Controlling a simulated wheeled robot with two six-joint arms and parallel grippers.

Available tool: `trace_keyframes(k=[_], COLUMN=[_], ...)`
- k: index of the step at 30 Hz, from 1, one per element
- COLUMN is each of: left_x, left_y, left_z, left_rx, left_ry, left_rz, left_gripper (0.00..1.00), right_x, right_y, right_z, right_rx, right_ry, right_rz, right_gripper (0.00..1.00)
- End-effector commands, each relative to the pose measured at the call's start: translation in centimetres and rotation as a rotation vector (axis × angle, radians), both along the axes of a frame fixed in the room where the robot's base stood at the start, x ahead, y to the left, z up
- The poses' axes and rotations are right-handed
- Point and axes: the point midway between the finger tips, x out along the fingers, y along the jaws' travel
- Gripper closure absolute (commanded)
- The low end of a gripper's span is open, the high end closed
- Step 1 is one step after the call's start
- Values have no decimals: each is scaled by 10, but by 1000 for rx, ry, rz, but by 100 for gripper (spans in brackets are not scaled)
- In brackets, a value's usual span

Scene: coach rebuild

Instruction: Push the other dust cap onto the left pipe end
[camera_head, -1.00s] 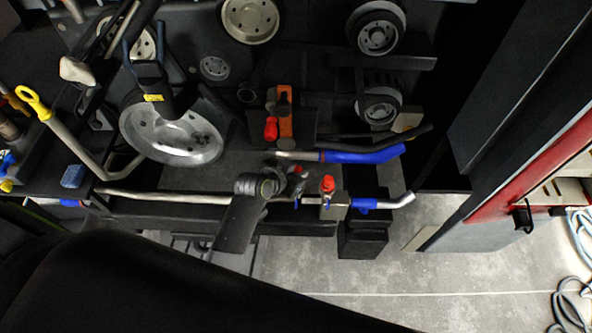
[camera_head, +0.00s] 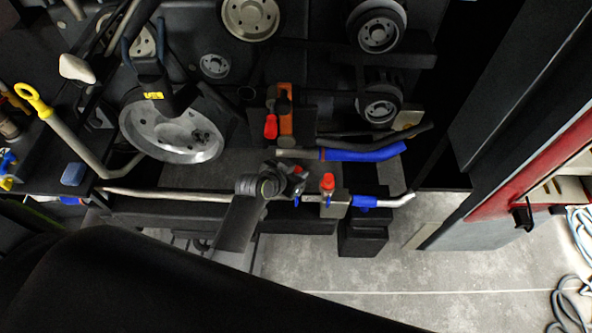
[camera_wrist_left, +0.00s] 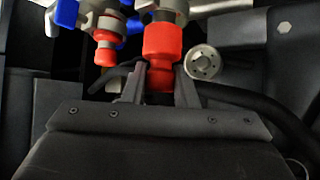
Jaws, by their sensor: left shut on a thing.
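My left gripper (camera_head: 285,181) is at the pipe fittings low in the middle of the head view. In the left wrist view its fingers (camera_wrist_left: 160,82) are shut on the narrow end of a red dust cap (camera_wrist_left: 163,40). The cap's wide end meets a grey pipe end (camera_wrist_left: 166,6); how far it is seated I cannot tell. In the head view a little red of this cap (camera_head: 298,169) shows beside my gripper. The other red cap (camera_head: 328,182) sits on the right pipe end, and also shows in the wrist view (camera_wrist_left: 105,54). My right gripper is not in view.
A long pale pipe (camera_head: 165,196) runs left from the fittings. A blue hose (camera_head: 362,154) and a red-handled item (camera_head: 270,126) lie behind them. A large pulley (camera_head: 170,140) stands behind left. The floor (camera_head: 400,290) in front is clear.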

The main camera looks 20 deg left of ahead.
Motion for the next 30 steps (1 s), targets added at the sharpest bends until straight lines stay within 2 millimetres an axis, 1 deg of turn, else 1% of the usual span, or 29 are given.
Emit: trace_keyframes(k=[9,19,30], left_x=[0,0,0], left_y=[0,0,0], left_z=[0,-12,-12], left_rx=[0,1,0], left_ry=[0,0,-1], left_rz=[0,-1,-1], left_gripper=[100,100,100], right_x=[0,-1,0], right_y=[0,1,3], right_z=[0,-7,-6], right_rx=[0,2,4], right_ry=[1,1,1], right_rz=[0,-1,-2], right_gripper=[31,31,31])
